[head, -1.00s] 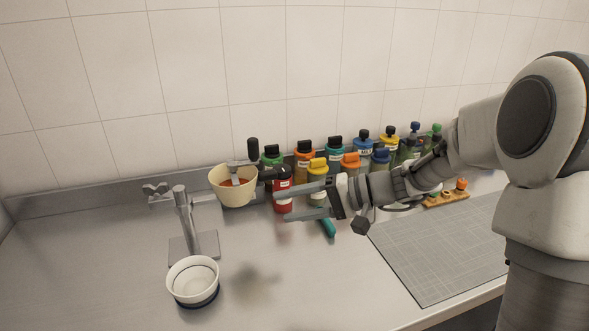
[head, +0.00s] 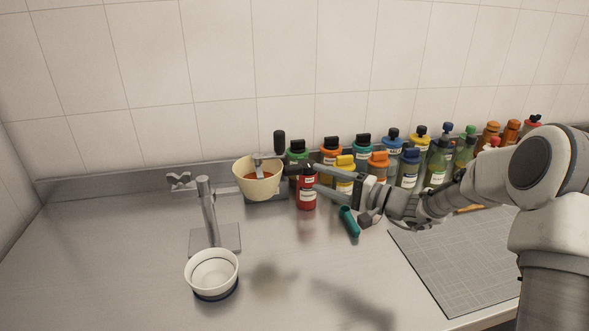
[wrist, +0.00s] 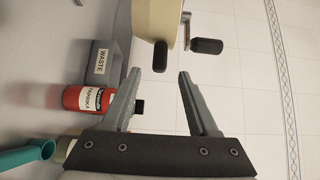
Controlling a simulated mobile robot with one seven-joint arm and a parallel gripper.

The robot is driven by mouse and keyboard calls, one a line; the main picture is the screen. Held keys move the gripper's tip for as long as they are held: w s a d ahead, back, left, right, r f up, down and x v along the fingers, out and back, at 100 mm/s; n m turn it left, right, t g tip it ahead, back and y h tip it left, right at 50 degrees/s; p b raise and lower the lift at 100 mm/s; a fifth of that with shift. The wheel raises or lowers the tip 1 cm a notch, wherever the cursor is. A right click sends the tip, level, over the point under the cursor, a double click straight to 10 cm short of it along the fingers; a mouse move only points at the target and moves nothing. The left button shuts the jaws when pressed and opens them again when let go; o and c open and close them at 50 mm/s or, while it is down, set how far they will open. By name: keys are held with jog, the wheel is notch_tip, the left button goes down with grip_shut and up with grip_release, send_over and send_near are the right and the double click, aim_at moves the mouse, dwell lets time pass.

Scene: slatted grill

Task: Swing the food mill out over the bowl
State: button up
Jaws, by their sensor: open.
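The food mill (head: 257,184) is a cream bowl with reddish contents and an upright black crank knob. It stands at the back near the wall, right of the metal post (head: 210,215). A short black handle (head: 291,171) points from its right side toward my gripper (head: 314,176). My gripper is open and empty, with its fingertips just right of that handle. In the wrist view, the mill (wrist: 155,18) and two black grips show beyond the open fingers. Neither grip is between the fingers. The white bowl (head: 212,272) with a dark base is at the front, below the post.
A red paprika bottle (head: 306,194) stands close below my gripper. It also shows beside the grey waste box (wrist: 102,62). Several bottles line the wall. A teal tube (head: 349,222) lies on the counter, left of a grey mat (head: 455,260).

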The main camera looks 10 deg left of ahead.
aim_at(301, 172)
jog(key=x, duration=0.8)
jog(key=shift+w+a+p, duration=0.15)
jog(key=shift+a+p, duration=0.1)
jog(key=shift+p, duration=0.1)
grip_shut()
dwell(0.9)
